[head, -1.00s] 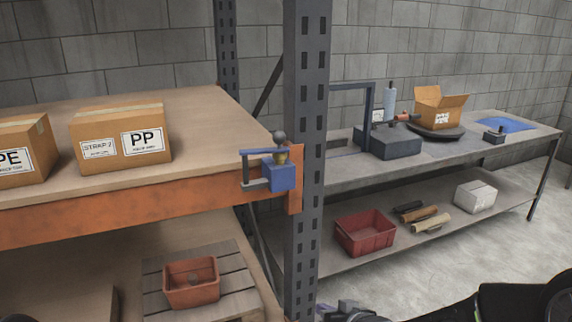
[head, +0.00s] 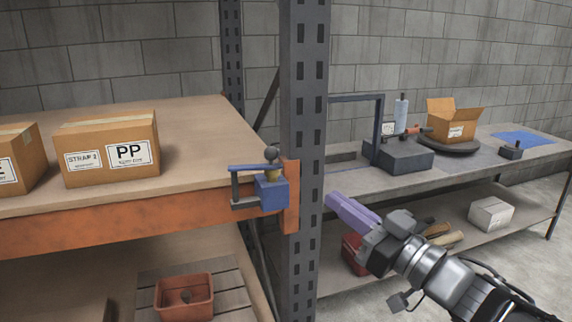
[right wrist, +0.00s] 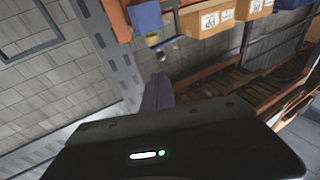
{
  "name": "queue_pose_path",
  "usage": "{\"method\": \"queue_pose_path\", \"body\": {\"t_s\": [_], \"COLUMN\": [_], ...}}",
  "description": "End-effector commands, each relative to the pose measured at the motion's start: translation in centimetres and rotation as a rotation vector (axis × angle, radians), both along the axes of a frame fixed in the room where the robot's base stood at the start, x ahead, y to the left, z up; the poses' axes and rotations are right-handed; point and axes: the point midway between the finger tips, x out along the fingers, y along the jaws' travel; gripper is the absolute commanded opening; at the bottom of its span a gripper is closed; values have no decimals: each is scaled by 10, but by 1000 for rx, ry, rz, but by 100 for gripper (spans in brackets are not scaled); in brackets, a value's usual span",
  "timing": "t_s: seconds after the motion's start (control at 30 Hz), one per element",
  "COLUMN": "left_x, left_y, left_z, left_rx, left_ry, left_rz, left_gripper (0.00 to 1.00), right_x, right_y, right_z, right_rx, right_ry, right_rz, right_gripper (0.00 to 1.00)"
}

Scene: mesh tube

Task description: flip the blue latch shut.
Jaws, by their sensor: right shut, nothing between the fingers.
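The blue latch (head: 270,190) is mounted on the orange shelf beam (head: 120,222) beside the dark upright post (head: 303,150). My right gripper (head: 335,203) has purple fingers, shut and empty, to the right of the post and apart from the latch. In the right wrist view the purple fingers (right wrist: 158,92) point toward the blue latch body (right wrist: 146,18), with a gap between. My left gripper is not in view.
Cardboard boxes (head: 108,148) stand on the upper shelf. Behind the post is a grey bench (head: 470,165) with a machine and an open box (head: 450,122). A red bin (head: 184,296) sits below the beam. The post stands between my right gripper and the latch.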

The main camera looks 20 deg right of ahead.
Motion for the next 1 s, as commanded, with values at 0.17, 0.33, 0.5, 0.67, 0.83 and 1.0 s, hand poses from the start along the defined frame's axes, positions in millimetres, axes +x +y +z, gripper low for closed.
{"method": "queue_pose_path", "body": {"t_s": [0.17, 0.33, 0.5, 0.67, 0.83, 1.0], "left_x": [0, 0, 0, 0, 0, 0], "left_y": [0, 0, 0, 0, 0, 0], "left_z": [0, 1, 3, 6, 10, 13], "left_rx": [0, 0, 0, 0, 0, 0], "left_ry": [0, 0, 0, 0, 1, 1], "left_rz": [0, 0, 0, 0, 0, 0], "left_gripper": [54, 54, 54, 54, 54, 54], "right_x": [4, 19, 46, 75, 103, 120], "right_y": [2, 9, 22, 35, 48, 56], "right_z": [1, 4, 9, 16, 23, 26], "right_rx": [0, 0, 0, 1, 0, 0], "right_ry": [1, 2, 2, 3, 2, 0], "right_rz": [0, 2, 1, 1, 0, -2], "right_gripper": [0, 0, 0, 0, 0, 0]}}
